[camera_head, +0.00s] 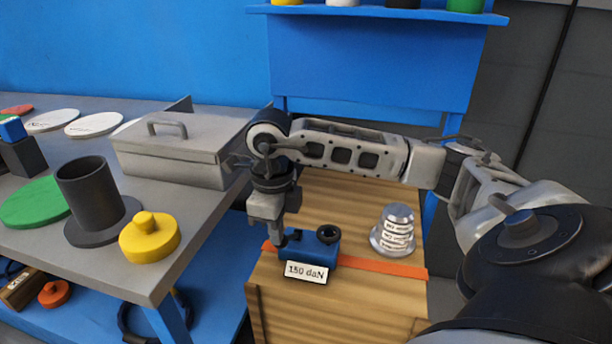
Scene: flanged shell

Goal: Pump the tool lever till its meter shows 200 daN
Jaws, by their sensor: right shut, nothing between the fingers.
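The blue tool (312,250) sits on the wooden crate top, on an orange strip. Its white meter label (306,272) reads 150 daN. A dark round part (328,234) shows on its right end. My right gripper (279,242) points down at the tool's left end, its fingers shut with nothing between them. The tips are at or just beside the tool; I cannot tell whether they touch it. The lever is not clearly visible and may be hidden by the gripper. My left gripper is not in view.
A silver labelled cup (393,231) stands right of the tool on the wooden crate (350,300). The grey table (180,225) at left holds a grey lidded box (180,148), a dark flanged cylinder (92,195) and a yellow knobbed disc (150,238). A blue shelf stands behind.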

